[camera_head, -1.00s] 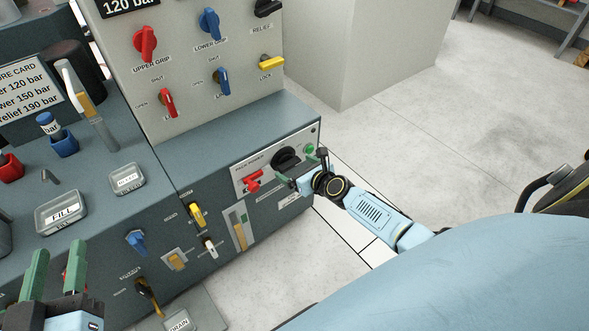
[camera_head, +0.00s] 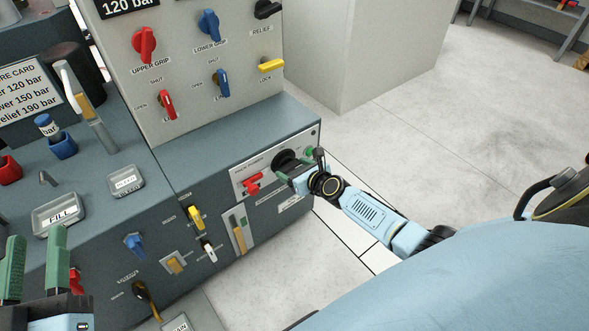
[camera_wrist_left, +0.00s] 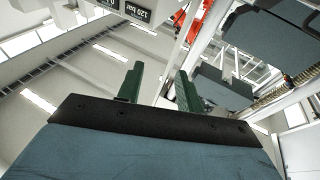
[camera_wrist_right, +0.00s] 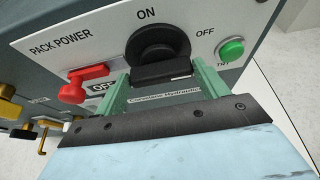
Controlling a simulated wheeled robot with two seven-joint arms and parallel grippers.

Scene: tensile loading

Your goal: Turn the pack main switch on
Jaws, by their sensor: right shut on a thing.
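The pack power panel (camera_head: 240,176) is at the right end of the low blue-grey cabinet. Its black rotary switch (camera_wrist_right: 155,42) shows in the right wrist view, with "ON" printed above it and "OFF" to its upper right. My right gripper (camera_wrist_right: 160,72) is shut on the black grip bar of this switch, with one green finger at each side. The bar lies roughly level in that view; I cannot tell which label it points to. My left gripper (camera_head: 35,265) is open and empty at the lower left, away from the panel.
A red lever (camera_wrist_right: 85,83) beside an "OFF" label is close to the left finger. A green button (camera_wrist_right: 230,50) is close to the right finger. Coloured valve handles fill the upright panel (camera_head: 190,60). The floor right of the cabinet is clear.

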